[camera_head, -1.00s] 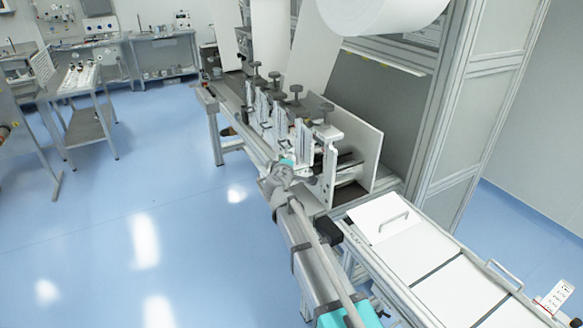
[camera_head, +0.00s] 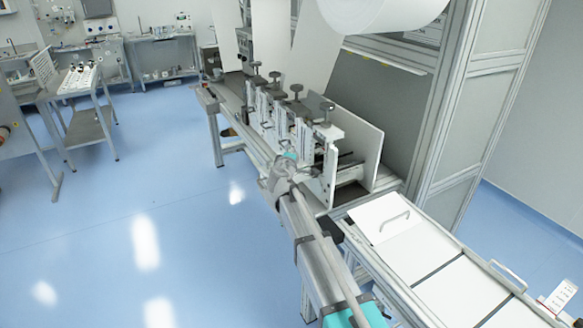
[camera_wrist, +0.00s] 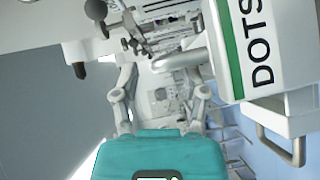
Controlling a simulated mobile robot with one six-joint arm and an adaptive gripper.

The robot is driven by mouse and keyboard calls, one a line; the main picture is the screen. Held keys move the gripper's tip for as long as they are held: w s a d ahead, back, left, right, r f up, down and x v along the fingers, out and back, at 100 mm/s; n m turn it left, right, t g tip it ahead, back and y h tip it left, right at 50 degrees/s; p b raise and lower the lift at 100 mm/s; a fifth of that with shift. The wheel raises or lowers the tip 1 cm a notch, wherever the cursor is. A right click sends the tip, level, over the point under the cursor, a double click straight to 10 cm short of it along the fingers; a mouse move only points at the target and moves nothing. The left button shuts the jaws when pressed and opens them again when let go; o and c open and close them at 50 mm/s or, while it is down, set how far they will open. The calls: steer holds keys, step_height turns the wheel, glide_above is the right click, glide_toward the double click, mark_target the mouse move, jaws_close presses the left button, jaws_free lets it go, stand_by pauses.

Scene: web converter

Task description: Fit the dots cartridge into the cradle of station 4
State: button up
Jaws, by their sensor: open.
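In the wrist view a white panel with a green stripe and the word DOTS (camera_wrist: 258,45) fills the upper right; I take it as the dots cartridge's label. My gripper (camera_wrist: 160,85) is open, its two fingers spread above the teal body at the bottom. The panel is right of the fingers, and nothing clearly sits between them. In the head view my gripper (camera_head: 279,174) is at the front of the row of stations (camera_head: 290,120), near the closest one (camera_head: 328,150). The arm and frames hide its fingertips. I cannot tell which station is number 4 or make out its cradle.
An upright white plate (camera_head: 363,150) stands behind the nearest one. A grey handle (camera_wrist: 285,148) shows at the wrist view's lower right.

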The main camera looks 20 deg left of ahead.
steer(key=shift+x, duration=0.9)
jaws_close()
